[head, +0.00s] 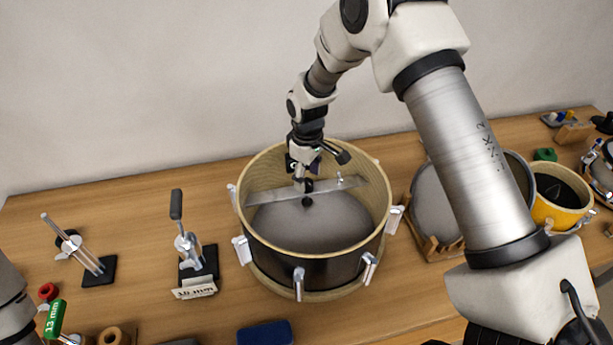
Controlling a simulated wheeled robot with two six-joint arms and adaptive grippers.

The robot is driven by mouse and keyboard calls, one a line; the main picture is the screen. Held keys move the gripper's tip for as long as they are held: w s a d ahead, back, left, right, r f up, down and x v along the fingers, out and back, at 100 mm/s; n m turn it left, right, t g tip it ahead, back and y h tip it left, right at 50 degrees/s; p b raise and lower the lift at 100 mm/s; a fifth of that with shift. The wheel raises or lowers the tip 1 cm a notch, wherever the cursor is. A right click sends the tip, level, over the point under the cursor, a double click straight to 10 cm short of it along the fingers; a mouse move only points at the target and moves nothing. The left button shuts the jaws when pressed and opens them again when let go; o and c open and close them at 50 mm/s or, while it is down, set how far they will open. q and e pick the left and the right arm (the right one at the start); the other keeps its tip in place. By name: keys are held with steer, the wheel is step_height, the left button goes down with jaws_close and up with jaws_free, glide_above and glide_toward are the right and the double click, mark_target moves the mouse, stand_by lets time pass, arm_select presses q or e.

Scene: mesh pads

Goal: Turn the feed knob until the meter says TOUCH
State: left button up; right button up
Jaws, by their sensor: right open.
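A round drum-like tub (312,265) with a pale wooden rim and dark outer wall stands mid-table. A flat metal bar (265,196) lies across its inside, above a grey disc (315,222). My right gripper (313,165) reaches down over the bar near its middle, with dark fingers spread apart. A small dark round part (307,202) shows just below it at the bar; I cannot tell whether it is the feed knob. Contact there is hidden or too small to tell. No meter reading can be made out. My left gripper is not in view.
Two small stands, one with a black handle (176,204) and one with rods (90,262), are to the left of the tub. A blue block (265,334) lies in front.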

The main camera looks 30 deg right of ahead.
steer(key=shift+w+f, duration=0.2)
steer(key=shift+f, duration=0.9)
steer(key=shift+s+r, duration=0.1)
steer(key=shift+c, duration=1.1)
jaws_close()
steer(key=shift+s+m, duration=0.1)
steer(key=shift+m, duration=0.2)
steer(key=m, duration=0.3)
steer(key=shift+m+p, duration=0.4)
steer(key=shift+m, duration=1.7)
